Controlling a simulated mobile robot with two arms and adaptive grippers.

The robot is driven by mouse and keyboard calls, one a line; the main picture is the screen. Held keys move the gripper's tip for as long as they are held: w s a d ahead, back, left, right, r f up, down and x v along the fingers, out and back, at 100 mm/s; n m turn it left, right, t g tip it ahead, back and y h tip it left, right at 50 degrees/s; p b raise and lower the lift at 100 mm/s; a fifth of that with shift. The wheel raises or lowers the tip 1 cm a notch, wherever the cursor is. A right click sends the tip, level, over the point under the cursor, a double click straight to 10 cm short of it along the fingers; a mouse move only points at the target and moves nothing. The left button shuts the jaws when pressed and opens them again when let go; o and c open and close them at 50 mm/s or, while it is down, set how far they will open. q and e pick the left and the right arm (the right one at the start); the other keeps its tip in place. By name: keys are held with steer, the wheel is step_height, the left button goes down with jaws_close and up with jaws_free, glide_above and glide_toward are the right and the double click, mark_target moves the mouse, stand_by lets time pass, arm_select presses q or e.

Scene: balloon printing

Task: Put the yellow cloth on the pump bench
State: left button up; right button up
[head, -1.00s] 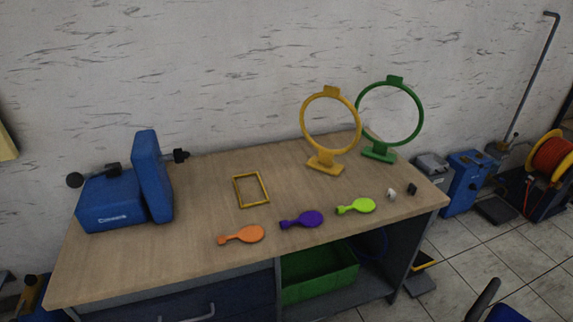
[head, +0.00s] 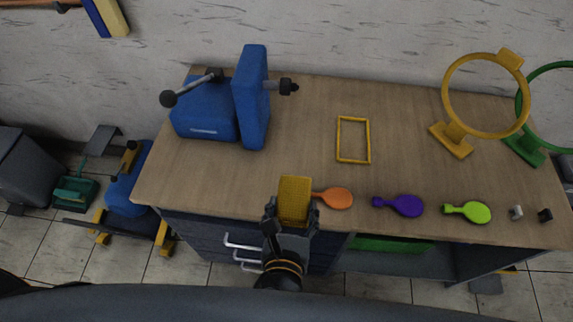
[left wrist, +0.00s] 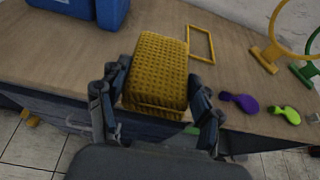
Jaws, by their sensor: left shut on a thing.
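The yellow cloth (head: 295,199) is a thick, folded, textured block. My left gripper (head: 291,222) is shut on it at the front edge of the wooden bench (head: 230,170). In the left wrist view the cloth (left wrist: 157,70) sits between the two fingers (left wrist: 155,105), its far part over the bench top; I cannot tell whether it touches the wood. A blue pump-like machine (head: 207,110) with black knobs stands at the back left of this bench. My right gripper is not in view.
An orange balloon (head: 336,198) lies just right of the cloth. Purple (head: 402,206) and lime (head: 470,212) balloons lie farther right. A yellow frame (head: 353,140) lies mid-bench. Yellow (head: 455,138) and green (head: 525,148) ring stands are at right. The bench's left front is clear.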

arm_select(q)
steer(key=w+a+f+p, duration=0.1)
steer(key=w+a+f, duration=0.3)
steer(key=w+a, duration=0.25)
glide_above(257, 196)
steer(key=f, duration=0.3)
steer(key=d+f, duration=0.1)
steer(key=f, duration=0.1)
steer(key=shift+s, duration=0.3)
steer(key=f, duration=0.2)
steer(key=a+f+b, duration=0.1)
steer(key=shift+w+f, duration=0.3)
steer(key=shift+d+f, duration=0.1)
steer(key=shift+f, duration=0.15)
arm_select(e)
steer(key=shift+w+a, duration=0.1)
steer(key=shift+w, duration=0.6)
arm_select(q)
steer(key=shift+f, duration=0.15)
steer(key=o, duration=1)
steer(key=shift+o, duration=0.2)
